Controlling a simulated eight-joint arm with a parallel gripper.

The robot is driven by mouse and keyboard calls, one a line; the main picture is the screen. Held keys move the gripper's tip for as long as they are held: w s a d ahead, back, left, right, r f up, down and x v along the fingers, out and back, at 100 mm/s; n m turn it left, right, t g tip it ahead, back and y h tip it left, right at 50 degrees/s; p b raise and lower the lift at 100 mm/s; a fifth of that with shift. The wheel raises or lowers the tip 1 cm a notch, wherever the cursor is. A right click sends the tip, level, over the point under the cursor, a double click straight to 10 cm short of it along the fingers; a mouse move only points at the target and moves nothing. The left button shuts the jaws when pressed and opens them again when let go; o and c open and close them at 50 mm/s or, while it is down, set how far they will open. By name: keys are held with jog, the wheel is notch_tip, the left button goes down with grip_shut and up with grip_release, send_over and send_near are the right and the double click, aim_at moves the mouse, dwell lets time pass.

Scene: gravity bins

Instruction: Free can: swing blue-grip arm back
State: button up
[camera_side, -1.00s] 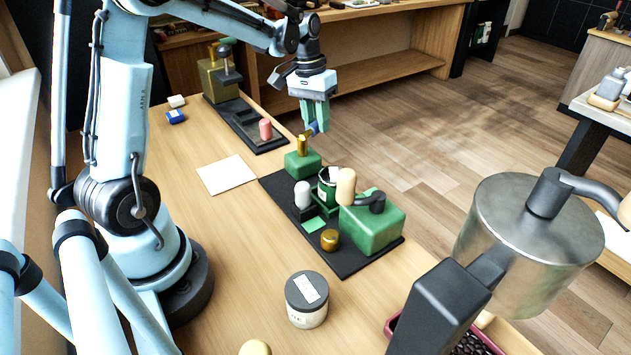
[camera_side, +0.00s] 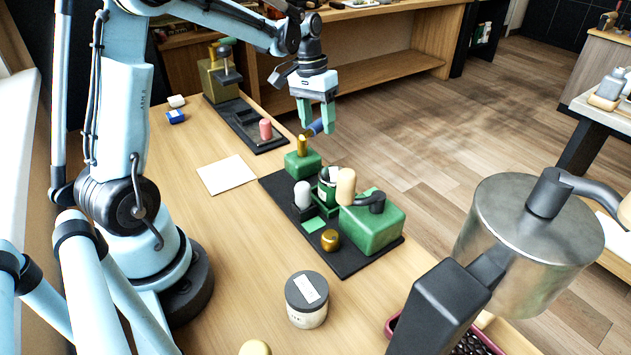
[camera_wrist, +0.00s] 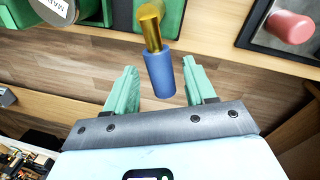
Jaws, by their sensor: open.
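The blue-grip arm (camera_side: 317,127) has a brass post on a small green block (camera_side: 303,163), and its blue grip points toward the floor side. My gripper (camera_side: 316,128) is open around the blue grip. In the wrist view, the blue grip (camera_wrist: 160,76) lies between my two spread fingers (camera_wrist: 160,82), with gaps on both sides. A dark green can (camera_side: 327,187) with a white label sits on the black base plate (camera_side: 352,263), beside a white knob (camera_side: 302,192). A beige knob on a dark lever (camera_side: 346,184) partly covers the can.
A larger green block (camera_side: 375,230) and a brass knob (camera_side: 330,240) share the plate. A second black fixture with a pink knob (camera_side: 265,128) stands behind. A grey-lidded jar (camera_side: 307,300) is in front. Floor beyond the table is clear.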

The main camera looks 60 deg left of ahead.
jog(key=shift+r, duration=0.1)
notch_tip(320, 180, up, 12)
jog(key=a, duration=0.1)
jog(key=shift+s+a, duration=0.3)
jog(key=shift+a, duration=0.05)
jog(key=shift+d, duration=0.1)
jog(key=s+d+f+m+t, duration=0.1)
jog(key=s+d+f+t, duration=0.1)
jog(key=d, duration=0.3)
jog(key=s+d+f+m+t+y, duration=0.1)
jog(key=s+d+f+t, duration=0.1)
jog(key=s+d, duration=0.3)
jog(key=s+d+f+m+t, duration=0.1)
jog(key=s+d+f+t, duration=0.1)
jog(key=d, duration=0.4)
jog(key=shift+s+f+m+t+y, duration=0.35)
jog(key=shift+s+f, duration=0.3)
jog(key=shift+s, duration=0.25)
